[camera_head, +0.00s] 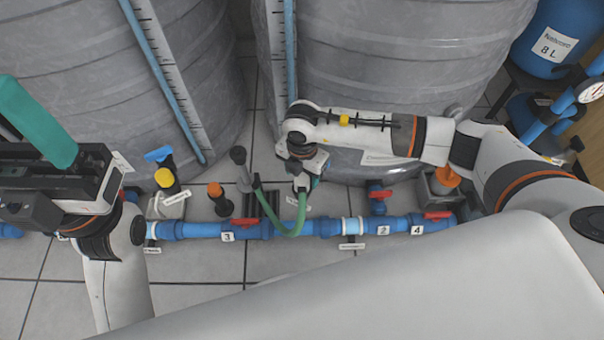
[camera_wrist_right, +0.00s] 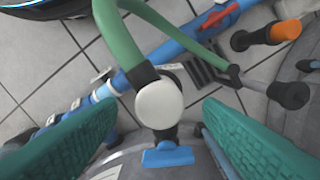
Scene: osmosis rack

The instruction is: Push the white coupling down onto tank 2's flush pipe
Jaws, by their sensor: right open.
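The white coupling (camera_wrist_right: 160,104) shows as a round white cap between my right fingers in the right wrist view. A black collar joins it to a green hose (camera_wrist_right: 122,40). In the head view the coupling (camera_head: 301,184) is small, just under my right gripper (camera_head: 304,170). My right gripper's green fingers stand open either side of it, with visible gaps. The flush pipe beneath is mostly hidden, so I cannot tell how far down the coupling sits. My left gripper (camera_head: 40,130) is at the far left, away from the coupling; its jaw gap is unclear.
A blue pipe (camera_head: 285,228) with red-handled valves runs across the floor. Two grey tanks (camera_head: 385,60) stand behind. A black-topped grey rod (camera_head: 241,168), an orange-capped fitting (camera_head: 216,192) and a yellow-capped one (camera_head: 166,179) stand left of the coupling. A blue handle (camera_wrist_right: 168,155) is close below it.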

